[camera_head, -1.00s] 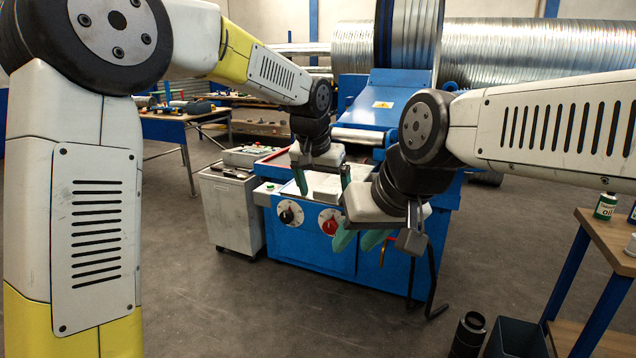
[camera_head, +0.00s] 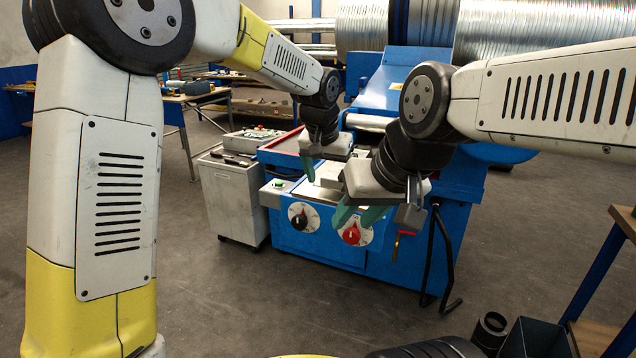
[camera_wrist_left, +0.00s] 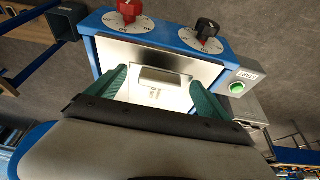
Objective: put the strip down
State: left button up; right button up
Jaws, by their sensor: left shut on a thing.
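My left gripper (camera_head: 326,168) is above the blue machine's front table, fingers pointing down. In the left wrist view its two green fingers (camera_wrist_left: 158,95) stand wide apart, shut on the pale strip (camera_wrist_left: 150,94) between them. The strip's far side blends with the bright metal top (camera_wrist_left: 122,52) of the machine, so I cannot tell whether it touches it. My right gripper (camera_head: 358,215) is lower and nearer, in front of the machine's dials. Its green fingers look slightly apart, with nothing seen between them.
The blue machine (camera_head: 330,245) carries a black knob (camera_head: 300,217), a red knob (camera_head: 351,235) and a green button (camera_wrist_left: 237,88). A grey cabinet (camera_head: 232,205) stands left of it. A bench (camera_head: 622,222) and a dark bin (camera_head: 533,338) are at right.

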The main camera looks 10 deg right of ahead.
pick_arm(q)
jog(key=shift+s+f, duration=0.15)
jog(key=shift+f, duration=0.85)
jog(key=o, duration=1.4)
jog(key=shift+f, duration=0.1)
jog(key=shift+c, duration=0.2)
jog(key=v, duration=1.2)
jog(key=s+a+r+n, duration=0.1)
jog(key=s+a, duration=0.1)
jog(key=a, duration=0.3)
jog(key=s+a+n+t, duration=0.1)
jog(key=s+a, duration=0.1)
jog(key=a, duration=0.4)
jog(key=s+a+r+n, duration=0.1)
jog(key=s+a, duration=0.2)
jog(key=a, duration=0.2)
jog(key=s+a+f+n+t, duration=0.1)
jog(key=s+a+f+n, duration=0.2)
jog(key=s+a, duration=0.9)
notch_tip(320, 180, down, 3)
jog(key=shift+s+f+t, duration=0.25)
jog(key=shift+s+t, duration=0.05)
jog(key=shift+s, duration=0.55)
